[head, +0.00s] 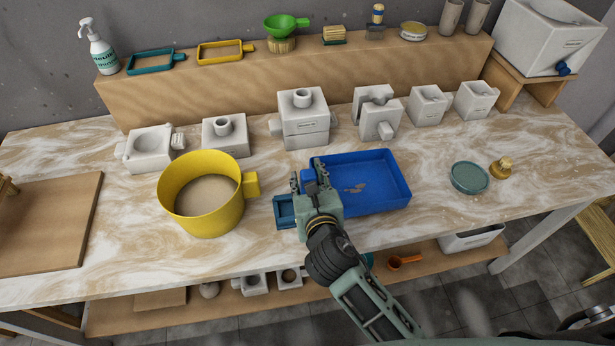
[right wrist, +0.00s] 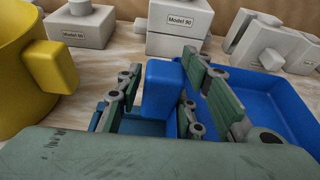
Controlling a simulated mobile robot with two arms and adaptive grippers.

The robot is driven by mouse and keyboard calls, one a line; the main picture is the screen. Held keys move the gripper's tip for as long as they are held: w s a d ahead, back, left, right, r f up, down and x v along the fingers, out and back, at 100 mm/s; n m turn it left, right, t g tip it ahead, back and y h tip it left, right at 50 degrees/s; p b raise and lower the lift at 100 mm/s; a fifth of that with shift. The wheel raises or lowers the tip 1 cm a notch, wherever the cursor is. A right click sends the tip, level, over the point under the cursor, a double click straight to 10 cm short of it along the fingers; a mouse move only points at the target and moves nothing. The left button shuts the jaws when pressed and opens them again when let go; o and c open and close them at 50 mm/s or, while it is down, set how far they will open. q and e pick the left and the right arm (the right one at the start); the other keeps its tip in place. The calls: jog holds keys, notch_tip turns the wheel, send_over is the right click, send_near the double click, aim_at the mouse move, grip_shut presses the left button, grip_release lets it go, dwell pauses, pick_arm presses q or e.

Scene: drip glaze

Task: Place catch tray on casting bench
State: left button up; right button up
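The blue catch tray (head: 385,203) lies on the marbled bench (head: 130,245), right of the yellow pot. It is shallow, with a few brownish flecks on its floor. My right gripper (head: 308,180) is over the tray's left end. In the right wrist view, its fingers (right wrist: 160,95) stand on either side of an upright blue handle block (right wrist: 162,88). I cannot tell whether both fingers touch it. A smaller teal-blue tray (head: 284,212) is partly hidden beneath the gripper. My left gripper is not in view.
A yellow handled pot (head: 203,223) stands close on the left. White molds (head: 303,125) line the back of the bench. A teal round dish (head: 469,178) and a brass piece (head: 502,168) are at right. A brown board (head: 50,225) lies far left.

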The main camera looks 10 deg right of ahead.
jog(key=shift+o, duration=1.1)
jog(key=shift+r, duration=0.3)
jog(key=shift+s+r, duration=0.2)
jog(key=shift+s, duration=0.15)
jog(key=v, duration=1.1)
jog(key=shift+s, duration=0.2)
